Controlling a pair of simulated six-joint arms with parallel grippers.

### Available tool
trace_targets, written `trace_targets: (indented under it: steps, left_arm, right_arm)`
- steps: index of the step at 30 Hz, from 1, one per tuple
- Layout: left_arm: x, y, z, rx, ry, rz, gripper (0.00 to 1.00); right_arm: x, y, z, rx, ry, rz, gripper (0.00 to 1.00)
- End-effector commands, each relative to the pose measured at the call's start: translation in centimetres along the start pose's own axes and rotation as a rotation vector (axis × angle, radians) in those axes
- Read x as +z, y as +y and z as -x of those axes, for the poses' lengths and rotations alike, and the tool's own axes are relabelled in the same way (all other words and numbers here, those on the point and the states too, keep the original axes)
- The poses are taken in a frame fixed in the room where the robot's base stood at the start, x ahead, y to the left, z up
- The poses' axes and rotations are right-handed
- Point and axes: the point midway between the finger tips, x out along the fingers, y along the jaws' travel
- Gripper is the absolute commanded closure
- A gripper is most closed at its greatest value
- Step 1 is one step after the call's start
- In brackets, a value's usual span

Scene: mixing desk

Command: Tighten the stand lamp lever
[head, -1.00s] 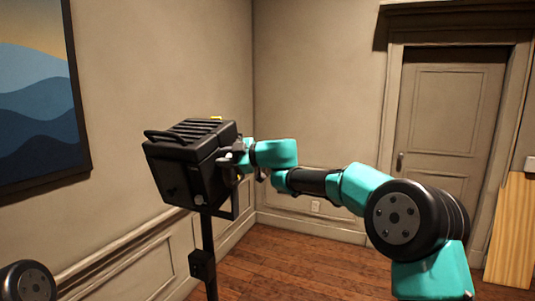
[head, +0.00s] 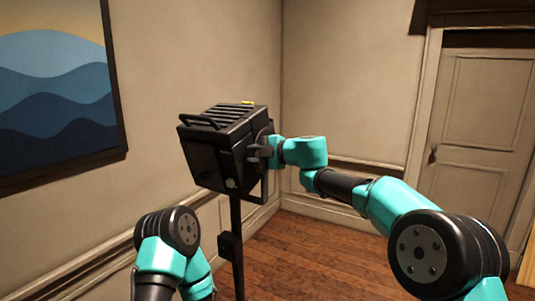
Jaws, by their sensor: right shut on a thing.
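The black stand lamp (head: 215,150) has a boxy finned head on a dark upright pole and stands left of centre in the head view. My right gripper (head: 262,153) is at the right side of the lamp head, by the bracket. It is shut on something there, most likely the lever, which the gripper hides. My left arm shows at the lower left, but its gripper is out of the picture.
A framed picture (head: 60,95) hangs on the left wall. A door (head: 480,130) is at the right. A dark block (head: 230,246) sits on the lamp's pole. The wooden floor (head: 300,255) around the lamp looks clear.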

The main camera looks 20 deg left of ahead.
Motion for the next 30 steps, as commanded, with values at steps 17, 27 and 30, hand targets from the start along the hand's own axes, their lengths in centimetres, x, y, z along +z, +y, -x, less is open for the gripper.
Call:
trace_targets:
  steps: [17, 27, 30]
  left_arm:
    - [0.0, 0.0, 0.0, 0.000, 0.000, 0.000, 0.57]
    - [0.0, 0.0, 0.0, 0.000, 0.000, 0.000, 0.57]
    - [0.0, 0.0, 0.0, 0.000, 0.000, 0.000, 0.57]
  right_arm:
    - [0.1, -0.1, 0.0, -0.002, 0.000, 0.001, 0.63]
    - [0.1, 0.0, 1.3, -0.001, -0.001, 0.000, 0.63]
    - [0.1, 0.0, 2.7, -0.001, -0.001, 0.000, 0.63]
